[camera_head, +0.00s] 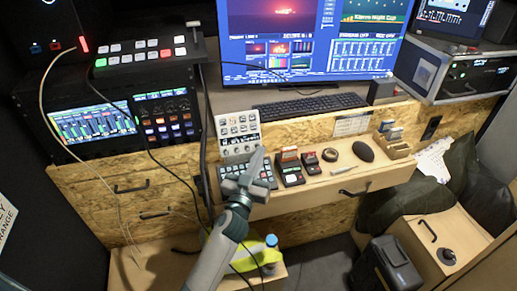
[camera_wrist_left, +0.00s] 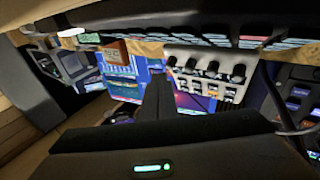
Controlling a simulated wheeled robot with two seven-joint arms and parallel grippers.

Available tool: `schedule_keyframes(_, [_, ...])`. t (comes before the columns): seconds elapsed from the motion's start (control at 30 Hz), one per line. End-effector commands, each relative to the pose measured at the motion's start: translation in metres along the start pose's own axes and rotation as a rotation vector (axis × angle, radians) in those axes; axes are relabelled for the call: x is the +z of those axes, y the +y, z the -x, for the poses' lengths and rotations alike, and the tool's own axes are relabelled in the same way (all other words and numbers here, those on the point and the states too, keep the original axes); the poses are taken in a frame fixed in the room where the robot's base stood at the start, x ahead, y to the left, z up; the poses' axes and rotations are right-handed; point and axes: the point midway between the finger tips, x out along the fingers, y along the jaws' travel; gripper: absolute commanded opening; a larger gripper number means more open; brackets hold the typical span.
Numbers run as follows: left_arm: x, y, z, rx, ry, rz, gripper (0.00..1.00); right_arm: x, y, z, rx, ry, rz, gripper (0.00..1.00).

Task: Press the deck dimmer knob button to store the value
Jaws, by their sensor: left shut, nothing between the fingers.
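A light grey control panel (camera_head: 238,132) with small knobs and buttons stands upright at the back of the pull-out shelf. In the left wrist view, the panel (camera_wrist_left: 207,79) shows a row of dark knobs above small lit buttons. A dark key deck (camera_head: 262,168) lies in front of it, partly hidden by my left gripper. I cannot tell which knob is the dimmer. My left gripper (camera_head: 258,156) is shut and empty, over the key deck and just in front of the panel. Its fingers (camera_wrist_left: 158,97) show dark in the wrist view. I cannot tell whether they touch anything. My right gripper is not in view.
A keyboard (camera_head: 310,105) and a large monitor (camera_head: 305,40) stand behind. Small card holders (camera_head: 290,172), a tape roll (camera_head: 331,154) and a mouse (camera_head: 363,151) lie to the right on the shelf. Cables (camera_head: 203,140) hang close left of the gripper. A switcher (camera_head: 145,52) stands at upper left.

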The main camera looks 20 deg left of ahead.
Motion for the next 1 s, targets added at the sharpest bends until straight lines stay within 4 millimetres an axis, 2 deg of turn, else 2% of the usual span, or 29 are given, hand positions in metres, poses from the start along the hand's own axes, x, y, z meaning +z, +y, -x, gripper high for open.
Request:
schedule_keyframes(0.53, [0.002,-0.003,-0.004,0.0,0.0,-0.001,0.0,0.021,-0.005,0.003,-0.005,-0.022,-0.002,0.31])
schedule_keyframes(1.0, [0.004,-0.005,-0.006,-0.001,0.001,0.0,0.0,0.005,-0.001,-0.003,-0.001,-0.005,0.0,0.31])
